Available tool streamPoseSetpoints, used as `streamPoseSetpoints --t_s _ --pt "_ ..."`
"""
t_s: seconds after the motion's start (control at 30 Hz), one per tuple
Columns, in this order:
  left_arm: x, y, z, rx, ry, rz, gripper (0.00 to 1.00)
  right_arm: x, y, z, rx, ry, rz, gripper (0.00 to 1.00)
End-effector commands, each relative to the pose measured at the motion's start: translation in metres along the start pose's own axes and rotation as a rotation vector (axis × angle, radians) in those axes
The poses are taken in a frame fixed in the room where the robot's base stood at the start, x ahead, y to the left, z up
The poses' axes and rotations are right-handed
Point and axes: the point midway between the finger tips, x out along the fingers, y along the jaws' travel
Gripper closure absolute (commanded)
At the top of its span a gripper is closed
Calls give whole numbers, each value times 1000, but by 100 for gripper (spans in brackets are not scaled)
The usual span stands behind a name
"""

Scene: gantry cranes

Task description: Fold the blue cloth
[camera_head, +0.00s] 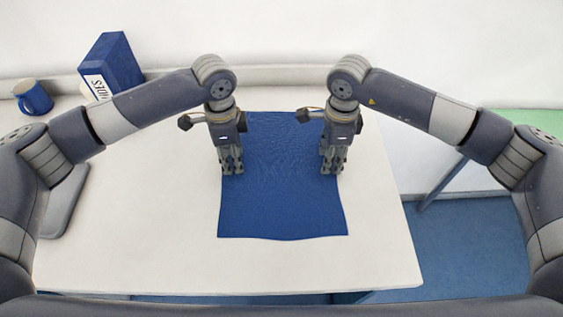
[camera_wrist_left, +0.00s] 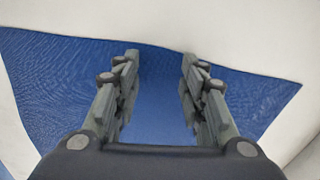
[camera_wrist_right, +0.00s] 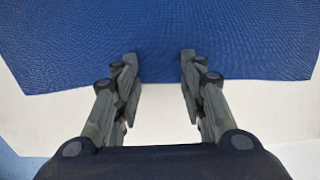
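The blue cloth (camera_head: 280,205) lies spread out on the white table, with a slightly wavy front edge. My left gripper (camera_head: 232,172) points down over its left side. In the left wrist view its fingers (camera_wrist_left: 160,95) are apart, with the cloth (camera_wrist_left: 60,85) seen below and between them. My right gripper (camera_head: 332,172) points down at the cloth's right side. In the right wrist view its fingers (camera_wrist_right: 160,90) are apart, and an edge of the cloth (camera_wrist_right: 160,40) runs between the tips. Contact with the cloth cannot be told.
A blue box with a white label (camera_head: 122,66) and a blue mug (camera_head: 34,97) stand at the table's back left. A grey flat item (camera_head: 66,205) lies partly behind my left arm. The white table (camera_head: 130,240) is clear around the cloth; its right edge is near.

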Motion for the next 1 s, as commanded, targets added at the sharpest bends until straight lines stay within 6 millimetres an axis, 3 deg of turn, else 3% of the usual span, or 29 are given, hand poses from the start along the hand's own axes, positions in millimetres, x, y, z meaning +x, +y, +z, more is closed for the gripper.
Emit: streamPoseSetpoints --t_s 0.17,0.5,1.0 --pt "4 0 0 0 0 0 63 4 0 0 0 0 0 63" --pt "5 0 0 0 -1 1 100 5 0 0 0 0 1 100" --pt "5 0 1 -1 -3 2 100 5 1 -1 1 3 3 100"
